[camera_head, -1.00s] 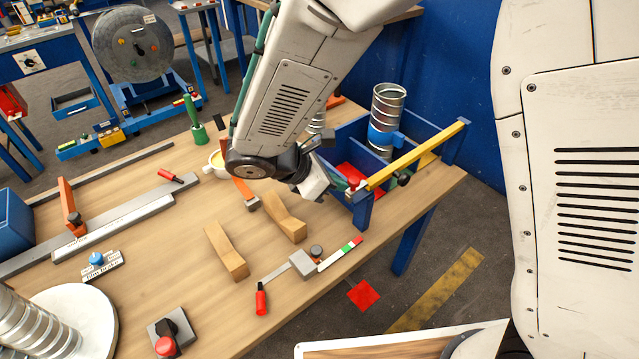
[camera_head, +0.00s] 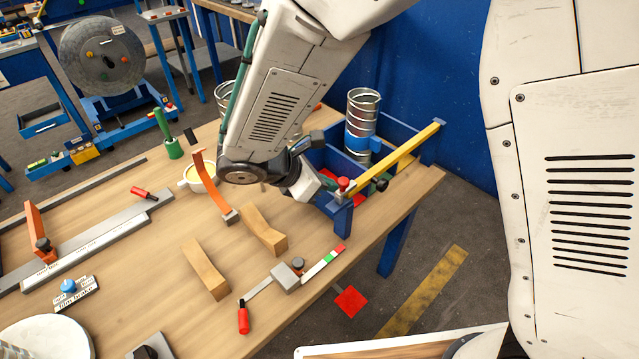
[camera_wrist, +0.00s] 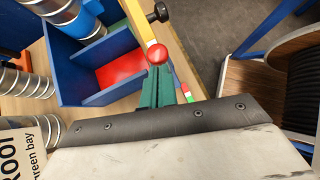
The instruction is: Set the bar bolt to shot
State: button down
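A yellow bar (camera_head: 395,162) lies along the front rim of a blue divided bin (camera_head: 340,212) at the back right of the bench. A red ball knob (camera_head: 343,183) stands at its near end, and a dark knob (camera_head: 381,184) is on its side. I take this bar for the bar bolt; no shot mark is readable. My gripper (camera_wrist: 157,75) has its green fingers close together at the red knob, which also shows in the wrist view (camera_wrist: 157,54). The knob covers the fingertips, so I cannot tell whether they grip its stem.
A spiral duct piece (camera_head: 361,118) stands in the bin. Two wooden blocks (camera_head: 205,270) and a red-handled lever (camera_head: 243,318) lie on the bench nearby. A strip marked red, green and white (camera_head: 322,263) runs along the bench edge.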

jog(key=s+a+f+v, duration=0.1)
jog(key=f+v, duration=0.1)
jog(key=v, duration=1.1)
jog(key=shift+a, duration=0.35)
jog(key=s+d+r+m+y, duration=0.3)
jog(key=s+d+m, duration=0.2)
jog(key=d, duration=0.5)
jog(key=s+d+r+m+g+y, duration=0.1)
jog(key=s+d+r+m, duration=0.3)
jog(key=d+m, duration=0.6)
jog(key=s+d+r+m+g+y, duration=0.1)
jog(key=s+d+r+m+y, duration=0.2)
jog(key=s+d+m, duration=0.4)
jog(key=d+y, duration=0.1)
jog(key=d, duration=0.3)
jog(key=shift+r+y, duration=0.3)
jog(key=shift+r, duration=0.1)
jog(key=shift+s, duration=0.15)
